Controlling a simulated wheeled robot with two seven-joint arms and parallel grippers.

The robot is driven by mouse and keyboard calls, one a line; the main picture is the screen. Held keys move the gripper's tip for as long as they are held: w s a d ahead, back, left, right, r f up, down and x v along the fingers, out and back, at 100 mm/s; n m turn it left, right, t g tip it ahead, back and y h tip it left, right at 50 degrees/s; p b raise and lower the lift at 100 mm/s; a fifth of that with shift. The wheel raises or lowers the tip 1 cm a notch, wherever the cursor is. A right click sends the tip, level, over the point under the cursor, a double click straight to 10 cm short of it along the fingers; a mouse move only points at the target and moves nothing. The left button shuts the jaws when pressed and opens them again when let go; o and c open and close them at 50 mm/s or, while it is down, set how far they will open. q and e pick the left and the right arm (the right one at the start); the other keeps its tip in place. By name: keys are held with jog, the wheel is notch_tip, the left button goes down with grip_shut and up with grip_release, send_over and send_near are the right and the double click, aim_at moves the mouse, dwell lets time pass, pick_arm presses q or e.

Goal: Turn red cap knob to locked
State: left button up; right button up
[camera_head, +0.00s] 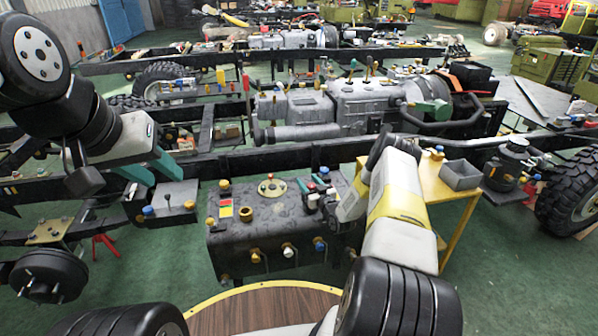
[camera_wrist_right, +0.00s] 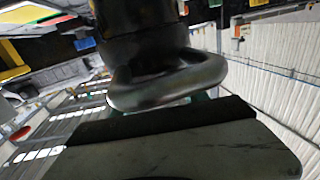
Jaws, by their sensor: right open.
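A dark tank (camera_head: 265,235) carries several coloured fittings on its top and front. A small red part (camera_head: 313,188) shows at the right of its top, beside blue and green fittings; I cannot tell whether it is the red cap knob or how it is turned. My right gripper (camera_head: 326,203) is open at the tank's right top; its fingers are hard to make out. In the right wrist view a dark ring-like part (camera_wrist_right: 165,85) fills the middle, close to the lens. My left gripper (camera_head: 160,184) is open, its teal fingers apart, left of the tank.
A yellow stand (camera_head: 440,190) with a grey bin (camera_head: 461,175) stands right of my right arm. A black chassis rail (camera_head: 270,158) runs behind the tank. A small box with knobs (camera_head: 168,208) lies near my left gripper.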

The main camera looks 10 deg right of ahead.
jog(key=shift+c, duration=0.2)
grip_shut()
